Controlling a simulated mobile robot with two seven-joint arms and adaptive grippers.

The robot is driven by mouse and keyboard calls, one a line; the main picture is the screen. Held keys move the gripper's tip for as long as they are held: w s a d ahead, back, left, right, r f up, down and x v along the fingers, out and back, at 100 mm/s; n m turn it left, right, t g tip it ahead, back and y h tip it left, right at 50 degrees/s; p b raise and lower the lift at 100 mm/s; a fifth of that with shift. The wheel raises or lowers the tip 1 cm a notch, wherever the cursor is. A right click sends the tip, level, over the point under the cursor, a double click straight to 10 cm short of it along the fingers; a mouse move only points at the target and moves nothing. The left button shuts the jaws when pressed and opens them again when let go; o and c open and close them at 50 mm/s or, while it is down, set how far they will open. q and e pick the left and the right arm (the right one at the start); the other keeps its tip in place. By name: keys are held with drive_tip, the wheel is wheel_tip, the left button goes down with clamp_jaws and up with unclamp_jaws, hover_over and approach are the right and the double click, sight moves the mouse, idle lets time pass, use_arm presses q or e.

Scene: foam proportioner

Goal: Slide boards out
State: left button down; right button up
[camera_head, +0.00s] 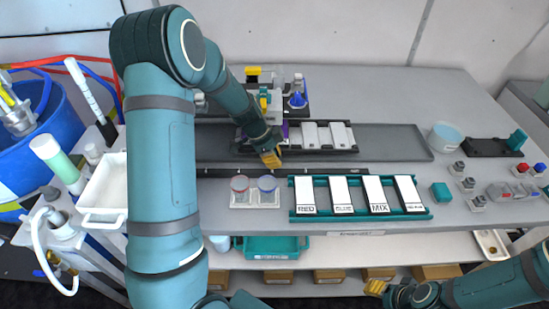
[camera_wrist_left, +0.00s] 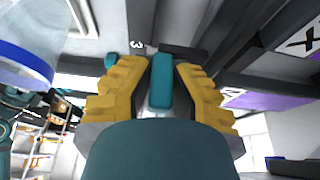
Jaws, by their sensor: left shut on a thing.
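My left gripper (camera_head: 270,158), with yellow fingers, is low over the dark strip at the middle of the bench. In the left wrist view the fingers (camera_wrist_left: 160,95) are shut on a small teal tab (camera_wrist_left: 161,80); what it belongs to is mostly hidden. White boards (camera_head: 341,135) sit in a black holder just right of this gripper. A teal rack (camera_head: 430,216) nearer the front holds several white boards with black labels, such as the MIX board (camera_head: 376,192). My right gripper (camera_head: 375,288) is at the lower right, below the bench front; its opening is unclear.
A pale blue bowl (camera_head: 446,137) and small grey blocks (camera_head: 459,167) are at right. A blue bucket (camera_head: 60,115) is at far left.

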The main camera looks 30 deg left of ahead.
use_arm(q)
drive_tip(key=shift+w+d+f, duration=0.15)
drive_tip(key=shift+w+d, duration=0.15)
drive_tip(key=shift+d, duration=0.3)
drive_tip(key=w+d+b, duration=0.1)
drive_tip(key=w+d, duration=0.3)
drive_tip(key=d, duration=0.2)
drive_tip(key=w+d, duration=0.4)
drive_tip(key=d, duration=0.3)
drive_tip(key=w+d+b, duration=0.1)
drive_tip(key=w+d, duration=0.3)
drive_tip(key=d, duration=0.2)
drive_tip(key=shift+d+b, duration=0.3)
drive_tip(key=shift+d, duration=0.05)
drive_tip(key=shift+w+d, duration=0.2)
drive_tip(key=shift+d, duration=0.2)
drive_tip(key=c, duration=1.4)
unclamp_jaws()
drive_tip(key=shift+o, duration=1.1)
drive_tip(key=shift+w+d, duration=0.15)
